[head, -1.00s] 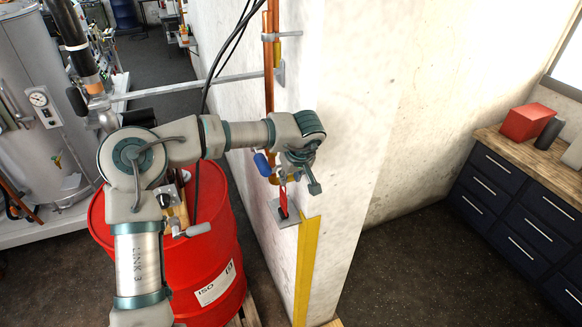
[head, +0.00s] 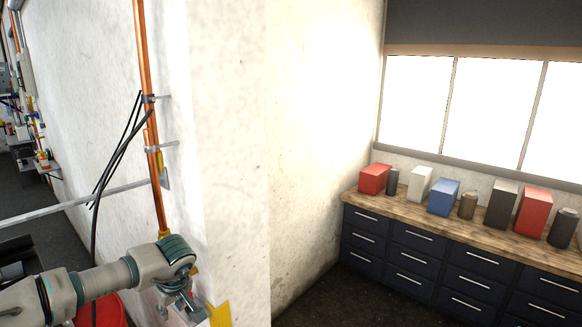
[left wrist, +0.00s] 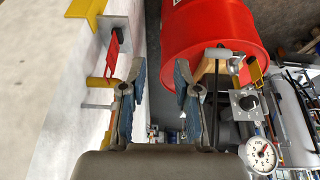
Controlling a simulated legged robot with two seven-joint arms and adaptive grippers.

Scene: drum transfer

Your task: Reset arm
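My left arm comes in low from the left in the head view, with its left gripper (head: 182,300) beside the pale wall's corner, partly cut off by the lower edge. In the left wrist view the two blue-padded fingers of the left gripper (left wrist: 158,72) stand apart with nothing between them. A red handle (left wrist: 112,52) on a wall plate lies just left of the fingers. The red drum (left wrist: 210,35) lies beyond them at the top right. Only a little of the drum (head: 108,312) shows behind my arm in the head view. My right gripper is not in view.
A copper pipe (head: 153,170) and black cables (head: 113,165) run down the wall (head: 235,150). A yellow strip (head: 220,315) marks the wall's corner. A dark drawer cabinet (head: 415,250) with several boxes stands right. A pressure gauge (left wrist: 261,153) shows in the wrist view.

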